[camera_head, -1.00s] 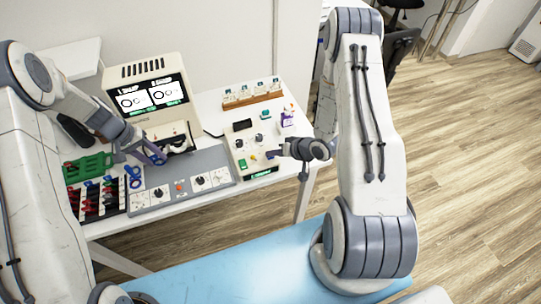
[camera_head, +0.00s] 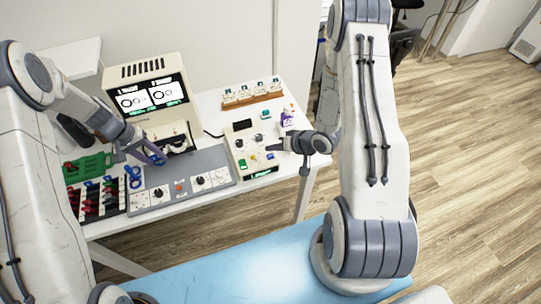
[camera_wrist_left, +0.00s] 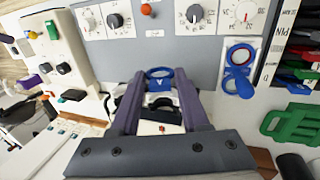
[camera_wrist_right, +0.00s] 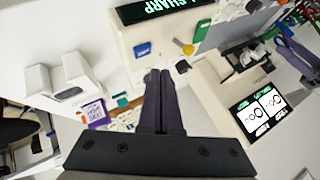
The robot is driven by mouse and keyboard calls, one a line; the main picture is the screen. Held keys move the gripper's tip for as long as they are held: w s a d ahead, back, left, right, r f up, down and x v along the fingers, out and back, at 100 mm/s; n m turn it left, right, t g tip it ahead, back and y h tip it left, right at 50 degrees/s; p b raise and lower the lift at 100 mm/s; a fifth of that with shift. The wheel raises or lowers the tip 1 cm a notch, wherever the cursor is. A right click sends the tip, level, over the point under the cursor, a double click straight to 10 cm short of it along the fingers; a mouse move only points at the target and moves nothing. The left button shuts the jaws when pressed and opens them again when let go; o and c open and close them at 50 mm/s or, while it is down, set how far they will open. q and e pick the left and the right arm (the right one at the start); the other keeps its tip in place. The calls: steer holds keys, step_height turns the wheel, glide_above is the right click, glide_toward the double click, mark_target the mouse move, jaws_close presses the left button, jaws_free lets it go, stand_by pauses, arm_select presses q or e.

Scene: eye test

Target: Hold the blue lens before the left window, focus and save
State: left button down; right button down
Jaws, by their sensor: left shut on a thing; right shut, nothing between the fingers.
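My left gripper (camera_head: 158,159) is shut on a blue lens (camera_wrist_left: 159,74), a blue ring with a handle, and holds it by the lower front of the cream tester (camera_head: 148,88). In the left wrist view the lens stands between the fingertips (camera_wrist_left: 160,90); the window behind it is mostly hidden. The tester's screen (camera_head: 152,96) shows two white panels with rings. My right gripper (camera_head: 277,148) is shut and empty, above the cream control box (camera_head: 240,146). In the right wrist view its fingertips (camera_wrist_right: 161,75) are apart from the blue button (camera_wrist_right: 142,50) and yellow knob (camera_wrist_right: 187,48). The box's display (camera_wrist_right: 160,8) reads "SHARP" in green.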

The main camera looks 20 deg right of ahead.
steer(key=shift+r, duration=1.85)
steer(key=v, duration=1.2)
arm_select(q)
steer(key=shift+s+r, duration=0.1)
arm_select(e)
steer(key=shift+s, duration=0.1)
arm_select(q)
steer(key=s+r+p, duration=0.2)
steer(key=s+r, duration=0.2)
steer(key=s, duration=0.1)
steer(key=shift+r, duration=0.4)
arm_select(e)
steer(key=shift+r, duration=0.95)
